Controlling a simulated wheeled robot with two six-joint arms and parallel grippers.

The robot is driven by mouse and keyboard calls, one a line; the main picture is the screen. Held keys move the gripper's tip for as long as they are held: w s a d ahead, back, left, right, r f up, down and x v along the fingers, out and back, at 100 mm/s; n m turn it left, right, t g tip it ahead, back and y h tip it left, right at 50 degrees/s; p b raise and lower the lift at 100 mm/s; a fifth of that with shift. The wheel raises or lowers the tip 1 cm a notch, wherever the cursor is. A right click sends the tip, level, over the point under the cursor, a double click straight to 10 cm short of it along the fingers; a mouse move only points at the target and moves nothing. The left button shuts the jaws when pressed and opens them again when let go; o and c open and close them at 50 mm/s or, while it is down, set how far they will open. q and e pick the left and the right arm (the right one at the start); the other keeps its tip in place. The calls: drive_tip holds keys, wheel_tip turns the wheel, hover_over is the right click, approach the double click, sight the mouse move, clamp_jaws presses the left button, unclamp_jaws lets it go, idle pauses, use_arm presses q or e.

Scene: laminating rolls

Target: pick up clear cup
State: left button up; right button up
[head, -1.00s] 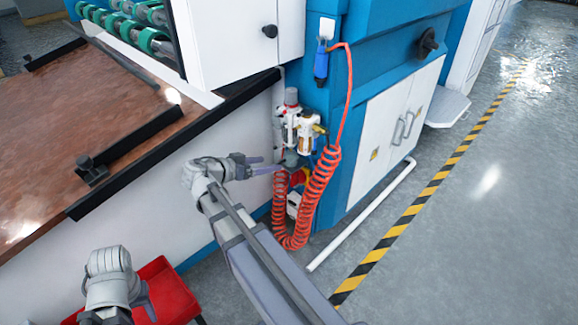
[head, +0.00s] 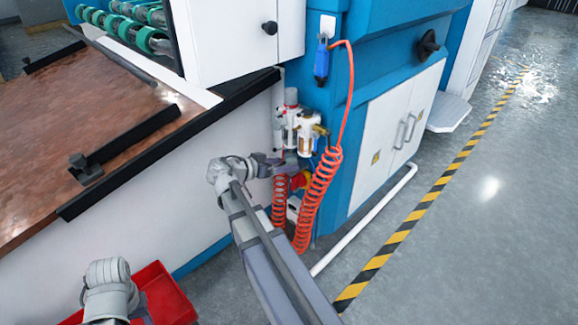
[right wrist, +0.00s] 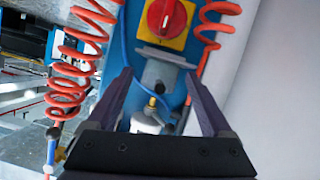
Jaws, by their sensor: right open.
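A small clear, pale cup-shaped bowl (head: 308,142) hangs on the air-regulator unit on the blue machine's side. In the right wrist view a whitish cup-like part (right wrist: 147,119) shows between my fingers, partly cut off by the gripper body; I cannot tell for certain that it is the same bowl. My right gripper (head: 284,164) is just below and left of the unit in the head view. In the wrist view the right gripper (right wrist: 158,78) is open, with nothing clasped. My left gripper (head: 135,309) is low at the left, its jaws mostly hidden.
A coiled red hose (head: 318,190) hangs close right of my right gripper. A red rotary switch (right wrist: 167,16) on a yellow plate is close by. A copper-coloured table (head: 60,140) lies left, a red bin (head: 168,296) below. Open floor is at the right.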

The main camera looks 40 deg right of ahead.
clamp_jaws()
idle(0.6)
drive_tip(key=shift+r, duration=0.15)
drive_tip(key=shift+r+p, duration=0.2)
drive_tip(key=shift+p, duration=0.15)
drive_tip(key=a, duration=1.8)
drive_tip(key=shift+a, duration=0.15)
